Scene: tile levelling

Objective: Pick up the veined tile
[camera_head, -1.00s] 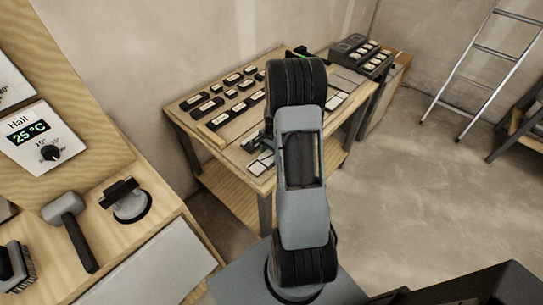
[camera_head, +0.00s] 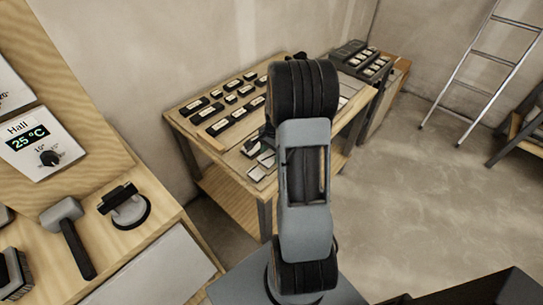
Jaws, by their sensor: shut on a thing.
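My gripper (camera_head: 264,140) shows only in part at the left of my arm, over the front part of the wooden workbench (camera_head: 205,141). It is shut on a tile, which is mostly hidden by the gripper and arm. Light tiles (camera_head: 257,173) lie on the bench's front corner, just below the gripper in the picture. I cannot make out veins on any tile at this size, so I cannot tell the veined one by its look.
Several dark labelled blocks (camera_head: 231,122) lie in rows on the bench. A dark sorting box (camera_head: 362,60) stands at its far right end. A closer bench at left holds a mallet (camera_head: 65,215) and a suction lifter (camera_head: 128,207). A ladder (camera_head: 480,65) leans at right; the floor before it is clear.

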